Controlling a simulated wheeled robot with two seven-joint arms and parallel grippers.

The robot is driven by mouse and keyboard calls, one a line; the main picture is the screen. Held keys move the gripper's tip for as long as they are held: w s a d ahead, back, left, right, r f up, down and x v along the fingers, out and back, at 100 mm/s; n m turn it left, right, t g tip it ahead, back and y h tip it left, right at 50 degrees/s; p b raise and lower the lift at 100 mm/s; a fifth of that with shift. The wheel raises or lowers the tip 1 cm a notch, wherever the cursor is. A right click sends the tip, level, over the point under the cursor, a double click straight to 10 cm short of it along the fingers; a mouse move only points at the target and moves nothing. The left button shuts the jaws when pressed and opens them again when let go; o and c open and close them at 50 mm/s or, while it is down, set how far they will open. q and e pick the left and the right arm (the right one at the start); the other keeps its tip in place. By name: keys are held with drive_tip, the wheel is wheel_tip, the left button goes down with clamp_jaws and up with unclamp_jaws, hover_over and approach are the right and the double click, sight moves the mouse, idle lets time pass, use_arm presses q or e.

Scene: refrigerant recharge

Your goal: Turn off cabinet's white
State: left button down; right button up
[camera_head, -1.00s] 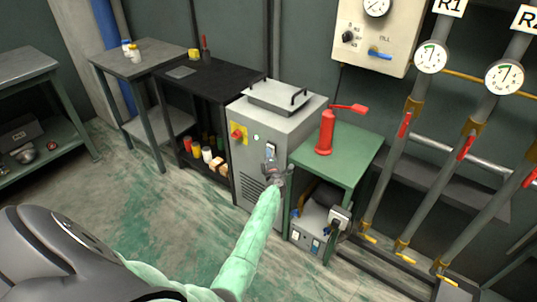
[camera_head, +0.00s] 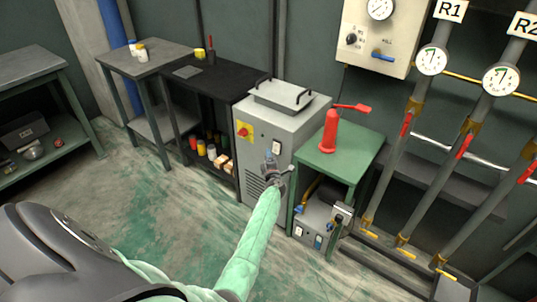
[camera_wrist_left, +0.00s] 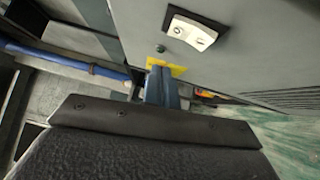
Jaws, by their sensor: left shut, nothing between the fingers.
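The grey cabinet (camera_head: 286,130) stands in the middle of the head view. Its front has a white rocker switch (camera_head: 277,147), which also shows close up in the left wrist view (camera_wrist_left: 193,30). A small round indicator (camera_wrist_left: 161,48) beside the switch looks dark. My left gripper (camera_head: 269,160) is shut and empty, in front of the cabinet face just below the switch in the head view. In the wrist view its blue-grey fingertips (camera_wrist_left: 161,84) overlap the yellow plate and appear clear of the switch. My right gripper is not in view.
A red knob on a yellow plate (camera_head: 244,132) sits left of the switch. A green table (camera_head: 355,156) with a red bottle (camera_head: 329,132) stands right of the cabinet. A black table (camera_head: 222,77) stands left. Floor in front is open.

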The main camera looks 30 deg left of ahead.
use_arm(q)
drive_tip(key=v, duration=0.9)
drive_tip(key=shift+d+r+b, duration=0.35)
drive_tip(key=shift+r+b, duration=0.05)
drive_tip(key=shift+r, duration=0.1)
drive_tip(key=shift+w+d, duration=0.1)
